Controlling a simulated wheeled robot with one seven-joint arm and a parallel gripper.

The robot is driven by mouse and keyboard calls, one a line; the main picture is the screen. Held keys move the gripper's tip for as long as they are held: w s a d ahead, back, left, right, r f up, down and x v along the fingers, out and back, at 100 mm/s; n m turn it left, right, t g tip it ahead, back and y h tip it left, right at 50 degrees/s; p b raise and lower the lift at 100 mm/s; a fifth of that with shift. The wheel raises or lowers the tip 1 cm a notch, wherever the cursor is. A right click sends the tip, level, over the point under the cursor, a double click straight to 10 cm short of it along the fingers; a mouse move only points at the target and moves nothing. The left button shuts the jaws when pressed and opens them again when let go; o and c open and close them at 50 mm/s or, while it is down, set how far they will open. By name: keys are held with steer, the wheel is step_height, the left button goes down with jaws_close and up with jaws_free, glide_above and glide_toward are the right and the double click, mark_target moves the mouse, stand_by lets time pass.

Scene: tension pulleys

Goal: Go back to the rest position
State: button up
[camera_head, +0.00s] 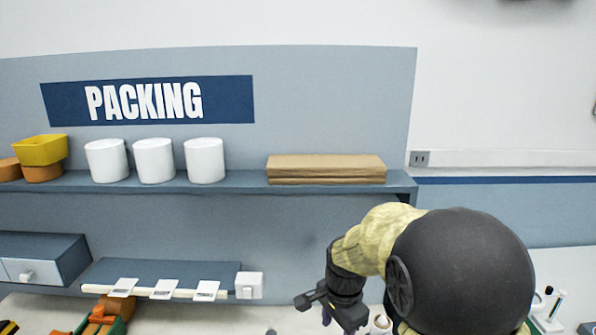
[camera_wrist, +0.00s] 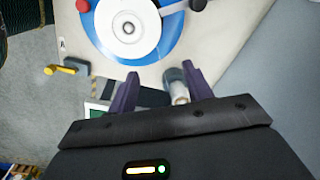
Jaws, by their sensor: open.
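My gripper (camera_wrist: 159,82) shows in the wrist view with its two dark purple fingers apart. No object is between the fingertips. A small cylindrical piece (camera_wrist: 178,88) with a pale end lies below, close to the right finger; I cannot tell whether it touches. Beyond the fingertips is a white disc (camera_wrist: 128,28) on a blue round base, on a pale board (camera_wrist: 200,45). In the head view my arm is bent at the lower right, and the gripper end is at the bottom, partly hidden.
A shelf (camera_head: 235,182) under a PACKING sign holds white cylinders (camera_head: 154,160), brown flat packs (camera_head: 326,168) and a yellow bin (camera_head: 40,149). Below are a drawer unit (camera_head: 45,258) and a rail with white tags (camera_head: 164,289). A yellow piece (camera_wrist: 62,69) lies left of the board.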

steer(key=s+d+f+n+t, duration=0.1)
steer(key=s+d+f+n, duration=0.2)
steer(key=s+d+n, duration=0.4)
steer(key=s+n, duration=0.4)
steer(key=s, duration=0.1)
steer(key=shift+s+t, duration=0.15)
steer(key=shift+t, duration=0.15)
stand_by(0.8)
steer(key=shift+c, duration=1.4)
